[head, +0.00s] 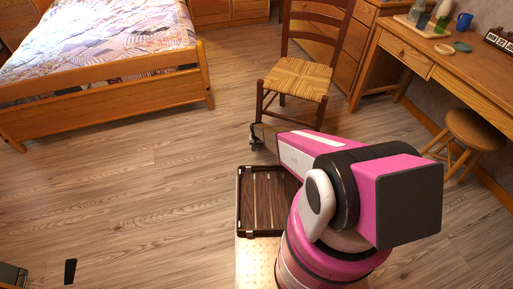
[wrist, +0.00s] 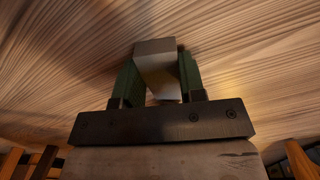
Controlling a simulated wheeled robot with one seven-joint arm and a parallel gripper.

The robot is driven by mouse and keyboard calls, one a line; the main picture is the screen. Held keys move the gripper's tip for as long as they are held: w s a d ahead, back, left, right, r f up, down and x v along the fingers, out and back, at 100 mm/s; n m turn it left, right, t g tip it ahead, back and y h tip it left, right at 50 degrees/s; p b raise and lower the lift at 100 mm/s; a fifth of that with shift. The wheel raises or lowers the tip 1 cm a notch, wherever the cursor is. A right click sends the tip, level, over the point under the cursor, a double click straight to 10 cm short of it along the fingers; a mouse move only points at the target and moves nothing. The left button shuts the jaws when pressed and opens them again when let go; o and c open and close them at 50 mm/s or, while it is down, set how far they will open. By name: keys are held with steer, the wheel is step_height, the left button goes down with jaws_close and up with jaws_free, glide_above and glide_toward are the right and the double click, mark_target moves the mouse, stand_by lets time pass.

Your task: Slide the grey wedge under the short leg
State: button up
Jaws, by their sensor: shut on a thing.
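The wooden chair (head: 297,82) with a woven seat stands on the floor at upper middle in the head view. My arm reaches out to it, and my gripper (head: 255,140) is low, by the foot of its front left leg (head: 260,104). I cannot tell which leg is short. In the wrist view my gripper (wrist: 158,85) has its green fingers shut on the grey wedge (wrist: 156,60). The wedge sticks out past the fingertips over the wood floor. The wedge is not clear in the head view, and no chair leg touches it in the wrist view.
A bed (head: 110,85) stands at left. A desk (head: 455,65) with bottles and a blue mug stands at right, with a round stool (head: 472,130) before it. A dark strip (head: 70,271) lies on the floor at lower left. Open floor lies between bed and chair.

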steer(key=shift+w, duration=0.5)
steer(key=o, duration=1)
steer(key=shift+r, duration=0.1)
